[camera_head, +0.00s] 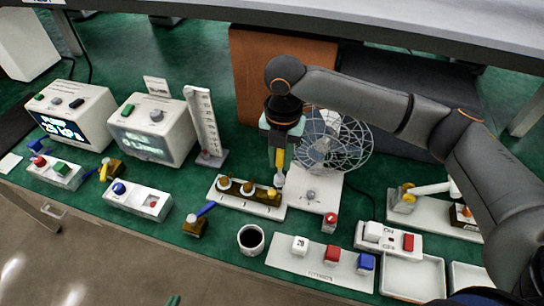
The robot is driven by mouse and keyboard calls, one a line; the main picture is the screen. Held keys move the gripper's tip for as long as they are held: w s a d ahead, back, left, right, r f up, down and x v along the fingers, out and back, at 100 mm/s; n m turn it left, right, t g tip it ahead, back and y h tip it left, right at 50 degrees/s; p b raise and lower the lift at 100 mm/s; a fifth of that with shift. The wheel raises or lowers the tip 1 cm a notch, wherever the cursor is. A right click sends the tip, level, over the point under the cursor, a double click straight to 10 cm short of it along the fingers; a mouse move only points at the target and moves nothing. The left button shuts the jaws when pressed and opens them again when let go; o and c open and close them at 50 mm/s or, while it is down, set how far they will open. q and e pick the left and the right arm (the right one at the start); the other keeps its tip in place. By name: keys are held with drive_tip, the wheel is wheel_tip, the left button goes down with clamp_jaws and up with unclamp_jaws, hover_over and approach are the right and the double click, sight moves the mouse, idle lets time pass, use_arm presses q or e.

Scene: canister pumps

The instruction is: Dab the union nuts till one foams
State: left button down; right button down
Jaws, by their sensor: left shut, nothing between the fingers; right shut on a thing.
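My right gripper (280,148) is shut on a yellow-handled dabber (280,160), which hangs down with its pale tip (279,180) low over the right end of a white base (262,210). Three brass union nuts stand in a row on that base: the left nut (225,183), the middle nut (247,188) and the right nut (271,194). The tip is right beside or on the right nut; I cannot tell whether they touch. No clear foam shows on the nuts. My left gripper (173,300) shows only its shut fingertips at the bottom edge, apart from everything.
A wire-caged fan (330,140) is close behind the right gripper. A button panel (295,262) and trays (412,275) lie front right. Two display boxes (155,135) (75,115) and a gauge (204,120) stand left.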

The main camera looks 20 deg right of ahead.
drive_tip(key=n, duration=0.2)
drive_tip(key=w+n, duration=0.1)
drive_tip(key=n, duration=0.1)
drive_tip(key=shift+a+f, duration=0.35)
drive_tip(key=n, duration=0.3)
drive_tip(key=w+n, duration=0.1)
drive_tip(key=n, duration=0.1)
drive_tip(key=shift+a+f, duration=0.35)
drive_tip(key=shift+f, duration=0.05)
drive_tip(key=shift+f, duration=0.1)
wheel_tip(320, 180, down, 4)
drive_tip(key=b, duration=0.3)
drive_tip(key=shift+f, duration=0.1)
drive_tip(key=shift+s, duration=0.1)
wheel_tip(320, 180, up, 6)
drive_tip(key=p, duration=0.3)
